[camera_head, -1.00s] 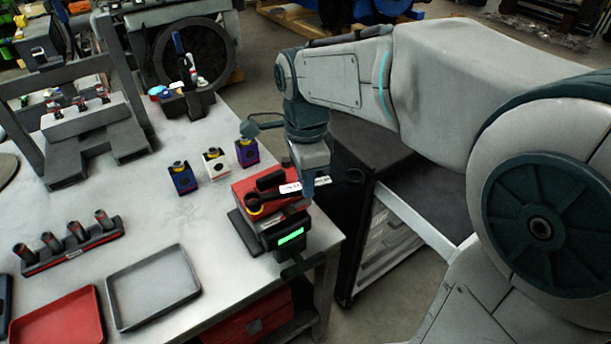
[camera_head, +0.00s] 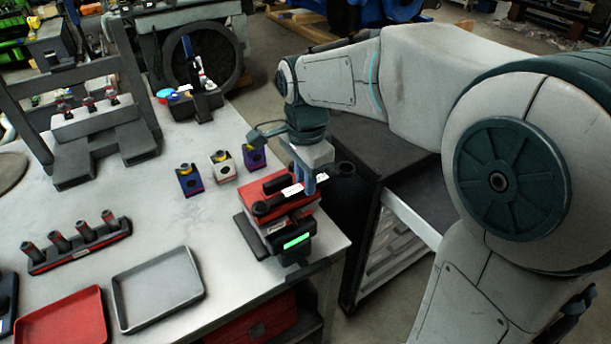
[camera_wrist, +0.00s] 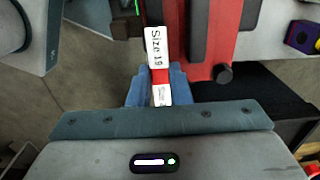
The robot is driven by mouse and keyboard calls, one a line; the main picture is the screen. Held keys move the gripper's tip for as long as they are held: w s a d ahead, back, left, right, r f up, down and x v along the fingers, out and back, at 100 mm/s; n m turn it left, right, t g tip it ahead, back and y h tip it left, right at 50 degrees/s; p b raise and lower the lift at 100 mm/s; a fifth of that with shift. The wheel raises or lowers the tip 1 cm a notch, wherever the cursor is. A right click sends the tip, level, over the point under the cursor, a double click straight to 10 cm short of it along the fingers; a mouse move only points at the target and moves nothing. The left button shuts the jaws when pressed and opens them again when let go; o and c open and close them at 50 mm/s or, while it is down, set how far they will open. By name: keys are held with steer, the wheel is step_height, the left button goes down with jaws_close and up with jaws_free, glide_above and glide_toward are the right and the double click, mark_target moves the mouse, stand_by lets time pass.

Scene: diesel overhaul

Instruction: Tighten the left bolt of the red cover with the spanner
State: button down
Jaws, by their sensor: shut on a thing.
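The red cover (camera_head: 296,211) sits on a dark fixture with a lit green display (camera_head: 297,241) at the table's near right corner. It also shows in the wrist view (camera_wrist: 224,45). My gripper (camera_head: 309,186) is above the cover's right side, shut on the spanner (camera_head: 292,190). In the wrist view the blue fingertips (camera_wrist: 158,92) close on the spanner's handle, with its white "Size 19" label (camera_wrist: 155,48). In the head view the spanner's dark end (camera_head: 262,208) is over the cover's left side. The left bolt itself is hidden there; I cannot tell how it is seated.
Blue, white and purple blocks (camera_head: 222,167) stand behind the fixture. A grey tray (camera_head: 158,321), a red tray (camera_head: 62,322) and a rack of dark sockets (camera_head: 80,252) lie left. A drawer cabinet (camera_head: 392,240) stands right of the table.

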steer(key=shift+f, duration=0.2)
steer(key=shift+s+d+f+m+b, duration=0.1)
steer(key=shift+s+d+m+b, duration=0.2)
steer(key=shift+s+m, duration=0.3)
steer(key=shift+s+d+m, duration=0.3)
steer(key=shift+s+m, duration=0.5)
steer(key=shift+m, duration=0.4)
steer(key=shift+s+d+m+b, duration=0.1)
steer(key=shift+s+m+b, duration=0.55)
steer(key=shift+s+m, duration=0.8)
steer(key=shift+m, duration=0.25)
